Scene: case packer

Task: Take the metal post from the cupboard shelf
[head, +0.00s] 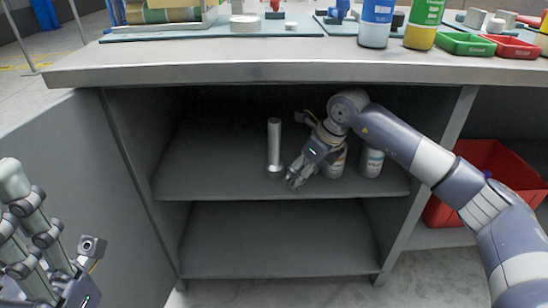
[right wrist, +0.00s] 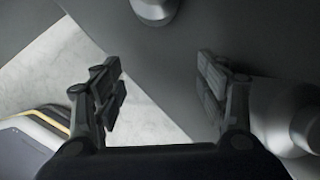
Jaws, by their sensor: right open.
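The metal post (head: 274,148) is a slim silver cylinder on a wider round foot. It stands upright on the upper cupboard shelf (head: 215,185). My right gripper (head: 294,181) reaches in from the right, just right of the post's foot and apart from it. In the right wrist view its fingers (right wrist: 162,100) are spread with nothing between them. A grey rounded part (right wrist: 154,8) ahead of them is cut by the top edge; it looks like the post's foot. My left gripper (head: 25,225) is at the lower left, partly out of frame, away from the shelf; its opening is unclear.
White canisters (head: 371,161) stand right of the post, one partly behind my right gripper. The lower shelf (head: 280,240) is empty. A red bin (head: 490,160) sits in the right bay. The worktop (head: 300,62) above carries bottles and trays. The shelf left of the post is clear.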

